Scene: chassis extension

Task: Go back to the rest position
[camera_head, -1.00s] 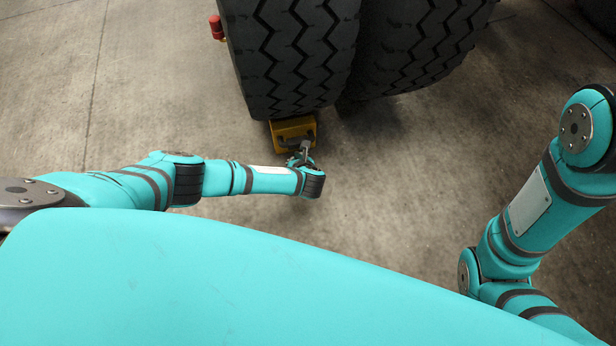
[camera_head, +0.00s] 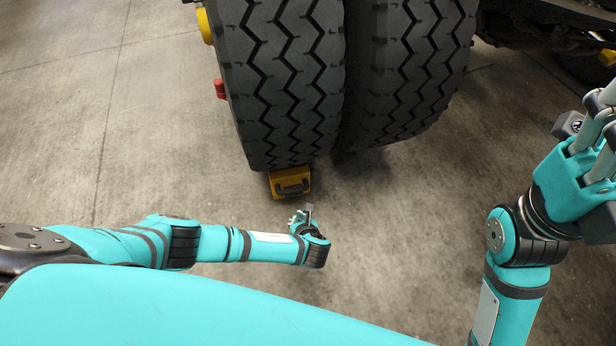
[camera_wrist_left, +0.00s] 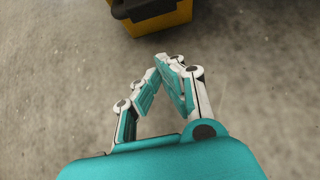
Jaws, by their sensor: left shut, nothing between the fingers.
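My left gripper (camera_head: 305,212) is shut and empty, low over the floor in the middle of the head view. In the left wrist view its fingers (camera_wrist_left: 166,72) meet at the tips with nothing between them. A yellow wheel chock (camera_head: 290,187) with a dark handle lies on the floor against the left tyre. The chock also shows at the top of the left wrist view (camera_wrist_left: 158,20), apart from the fingers. My right gripper (camera_head: 592,150) is raised at the right edge of the head view. Its fingertips are cut off, so its opening does not show.
Two big black tyres, the left one (camera_head: 285,80) and the right one (camera_head: 410,70), stand side by side just beyond the chock. A red part (camera_head: 219,89) sticks out left of them. Bare concrete floor (camera_head: 420,220) lies open between my arms.

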